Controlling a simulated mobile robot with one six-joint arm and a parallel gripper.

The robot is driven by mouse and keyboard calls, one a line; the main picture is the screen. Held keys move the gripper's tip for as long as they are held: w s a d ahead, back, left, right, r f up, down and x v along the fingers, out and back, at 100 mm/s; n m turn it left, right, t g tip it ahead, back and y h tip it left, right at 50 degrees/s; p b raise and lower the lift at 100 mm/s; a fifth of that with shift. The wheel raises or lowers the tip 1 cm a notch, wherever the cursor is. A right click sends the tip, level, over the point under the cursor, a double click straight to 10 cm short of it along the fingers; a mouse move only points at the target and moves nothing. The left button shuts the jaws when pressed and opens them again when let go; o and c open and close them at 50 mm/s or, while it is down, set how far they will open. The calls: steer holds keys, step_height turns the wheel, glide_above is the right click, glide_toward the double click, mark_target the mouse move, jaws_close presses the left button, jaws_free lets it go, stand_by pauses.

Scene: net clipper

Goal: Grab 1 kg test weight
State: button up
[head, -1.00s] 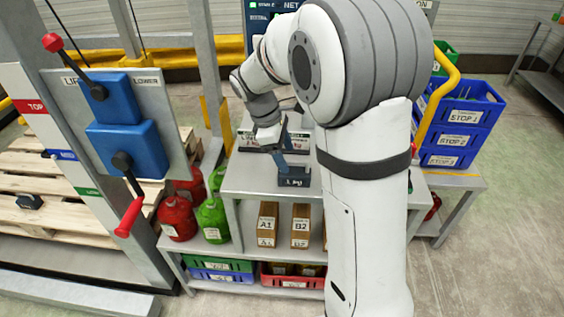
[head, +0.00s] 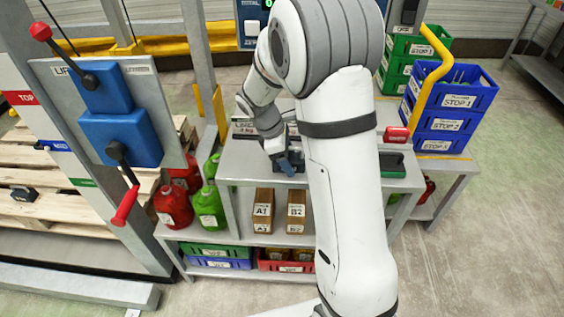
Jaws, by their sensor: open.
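The test weight (head: 277,168) is a small dark block on the grey bench top (head: 236,163), mostly hidden behind my gripper in the head view.
A sign reading 1 kg (head: 243,128) stands behind the block. A red item (head: 396,134) and a green-edged tray (head: 392,165) lie to the right of my arm. Boxes A1 (head: 263,210) and B2 (head: 296,211) sit on the shelf below. Blue crates (head: 460,98) stand at right.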

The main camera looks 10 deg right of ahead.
steer(key=shift+c, duration=0.2)
jaws_close()
stand_by(0.4)
steer(key=shift+r, duration=0.1)
